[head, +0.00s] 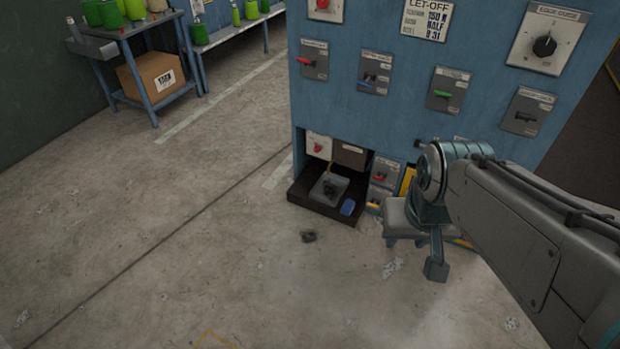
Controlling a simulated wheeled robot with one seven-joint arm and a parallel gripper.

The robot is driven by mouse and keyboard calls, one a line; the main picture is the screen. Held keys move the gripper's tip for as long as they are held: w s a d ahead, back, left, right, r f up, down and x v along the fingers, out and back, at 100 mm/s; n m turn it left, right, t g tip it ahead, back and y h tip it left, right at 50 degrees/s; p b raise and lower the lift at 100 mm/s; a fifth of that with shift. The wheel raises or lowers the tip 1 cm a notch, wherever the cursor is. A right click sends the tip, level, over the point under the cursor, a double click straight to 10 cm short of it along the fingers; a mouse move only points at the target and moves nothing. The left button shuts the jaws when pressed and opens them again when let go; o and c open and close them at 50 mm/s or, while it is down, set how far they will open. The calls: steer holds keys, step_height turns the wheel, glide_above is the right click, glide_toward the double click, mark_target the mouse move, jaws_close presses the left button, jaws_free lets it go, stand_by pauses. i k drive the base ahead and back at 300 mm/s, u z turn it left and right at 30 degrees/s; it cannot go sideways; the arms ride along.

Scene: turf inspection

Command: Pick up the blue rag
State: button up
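A small blue item (348,207), likely the blue rag, lies at the right front of a low dark tray (312,201) at the foot of the blue machine. It is too small to make out its folds. My gripper (437,270) hangs at the end of my arm, to the right of the blue item and apart from it. Its fingers are not clear, and I see nothing held in it.
The blue machine (400,118) carries switches and knobs. A grey device (328,188) sits in the tray beside the blue item. A small grey stool or step (398,217) stands partly behind my arm. A dark scrap (309,236) lies on the floor. Floor at left is clear.

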mark_target(349, 204)
steer(key=u, duration=1.15)
steer(key=i, duration=3.4)
steer(key=z, duration=3.75)
